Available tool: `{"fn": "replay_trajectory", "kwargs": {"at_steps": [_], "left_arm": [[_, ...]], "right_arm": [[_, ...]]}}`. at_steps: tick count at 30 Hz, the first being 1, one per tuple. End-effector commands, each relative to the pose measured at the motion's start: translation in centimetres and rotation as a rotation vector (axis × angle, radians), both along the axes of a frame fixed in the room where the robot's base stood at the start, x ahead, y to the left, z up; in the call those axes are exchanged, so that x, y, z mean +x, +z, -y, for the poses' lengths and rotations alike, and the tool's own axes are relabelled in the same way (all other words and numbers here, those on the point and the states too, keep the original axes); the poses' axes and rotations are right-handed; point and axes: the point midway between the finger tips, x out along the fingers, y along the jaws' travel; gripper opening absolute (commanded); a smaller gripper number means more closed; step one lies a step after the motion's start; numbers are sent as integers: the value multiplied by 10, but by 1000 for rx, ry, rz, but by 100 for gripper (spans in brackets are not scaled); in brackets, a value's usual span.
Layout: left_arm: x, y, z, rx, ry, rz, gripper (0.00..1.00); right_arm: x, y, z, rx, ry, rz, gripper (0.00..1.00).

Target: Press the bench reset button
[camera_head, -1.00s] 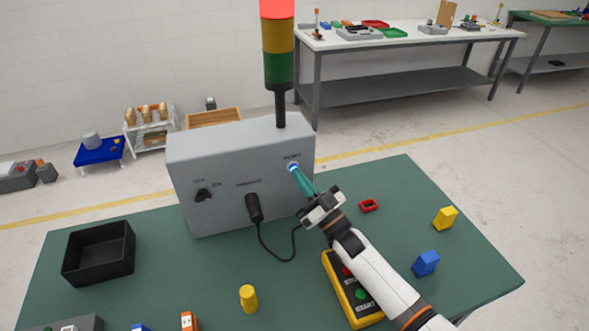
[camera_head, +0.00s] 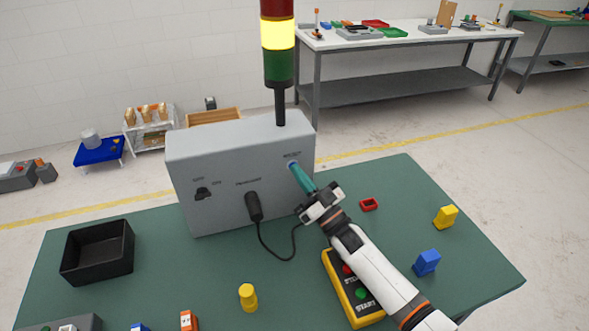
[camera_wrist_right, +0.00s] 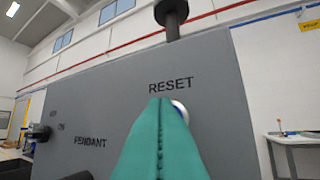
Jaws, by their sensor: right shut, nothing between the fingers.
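A grey control box (camera_head: 222,185) stands on the green bench. The fingers also fill the lower middle of the right wrist view (camera_wrist_right: 160,135). The signal tower's yellow lamp (camera_head: 278,34) on top of the box is lit; its red and green lamps are dark. My left gripper is not in view.
A yellow pendant (camera_head: 336,287) with red and green buttons lies under my right forearm. A cable plug (camera_head: 254,207) sticks out of the box front. A black bin (camera_head: 97,252) stands at left; yellow and blue (camera_head: 427,262) blocks lie at right.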

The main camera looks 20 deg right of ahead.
Motion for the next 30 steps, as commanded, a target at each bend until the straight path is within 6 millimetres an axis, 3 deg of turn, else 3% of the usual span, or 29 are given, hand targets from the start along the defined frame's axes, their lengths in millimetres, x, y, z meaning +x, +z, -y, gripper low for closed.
{"fn": "replay_trajectory", "kwargs": {"at_steps": [25,30], "left_arm": [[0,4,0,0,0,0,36],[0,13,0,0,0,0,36]], "right_arm": [[-8,-1,0,0,-1,-2,0],[-20,1,1,0,0,-5,0]]}}
